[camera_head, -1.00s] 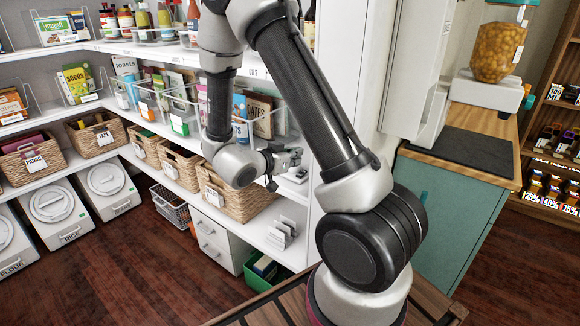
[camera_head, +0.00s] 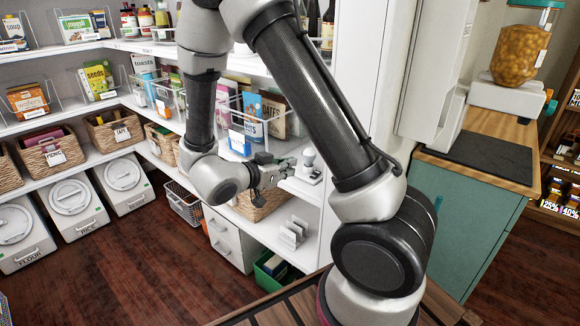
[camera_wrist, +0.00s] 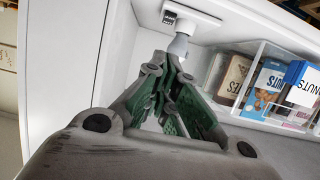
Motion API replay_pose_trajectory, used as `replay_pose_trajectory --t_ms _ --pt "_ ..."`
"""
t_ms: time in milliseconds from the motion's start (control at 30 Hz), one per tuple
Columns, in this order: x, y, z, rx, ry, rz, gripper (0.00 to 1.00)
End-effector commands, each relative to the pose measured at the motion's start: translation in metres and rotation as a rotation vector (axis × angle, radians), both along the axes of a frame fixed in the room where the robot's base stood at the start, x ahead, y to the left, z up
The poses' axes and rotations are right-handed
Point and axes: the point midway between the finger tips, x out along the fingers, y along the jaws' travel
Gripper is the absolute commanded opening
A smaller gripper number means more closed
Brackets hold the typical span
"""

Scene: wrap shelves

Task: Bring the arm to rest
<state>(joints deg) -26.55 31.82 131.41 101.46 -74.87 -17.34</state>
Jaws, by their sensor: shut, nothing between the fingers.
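My arm reaches across the head view, bent down toward the white shelf. My gripper (camera_head: 288,168) is at the shelf's right end and points right. Its fingers are shut and empty; in the wrist view the fingertips (camera_wrist: 172,68) come together with green inner pads showing. A small white object with a rounded knob (camera_head: 308,160) stands on the shelf just beyond the fingertips. It also shows in the wrist view (camera_wrist: 180,42), past the tips; whether they touch it I cannot tell.
Clear bins with boxes (camera_head: 262,112) stand behind the wrist. A wicker basket (camera_head: 262,203) is below the gripper. A white upright panel (camera_head: 350,60) and a teal counter (camera_head: 465,215) are to the right. The wooden floor (camera_head: 130,255) is open at left.

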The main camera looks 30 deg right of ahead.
Motion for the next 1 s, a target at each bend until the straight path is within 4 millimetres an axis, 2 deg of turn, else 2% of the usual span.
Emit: replay_pose_trajectory --t_ms 333,467,567,633,700,767,800,867,933,1000 --pt "0.000 0.000 -0.001 0.004 -0.005 -0.001 0.00" --pt "0.010 0.011 -0.023 0.113 -0.002 0.045 0.00" --pt "0.034 0.038 -0.060 0.291 0.038 0.199 0.00" --pt "0.048 0.069 -0.087 0.448 0.105 0.357 0.00" --pt "0.056 0.108 -0.096 0.612 0.180 0.532 0.00" --pt "0.053 0.138 -0.091 0.738 0.255 0.674 0.00" --pt "0.047 0.154 -0.083 0.811 0.312 0.767 0.00" --pt "0.031 0.171 -0.064 0.899 0.411 0.899 0.00" --pt "0.004 0.176 -0.035 0.963 0.542 1.037 0.00" --pt "-0.028 0.165 -0.006 0.980 0.678 1.139 0.00"
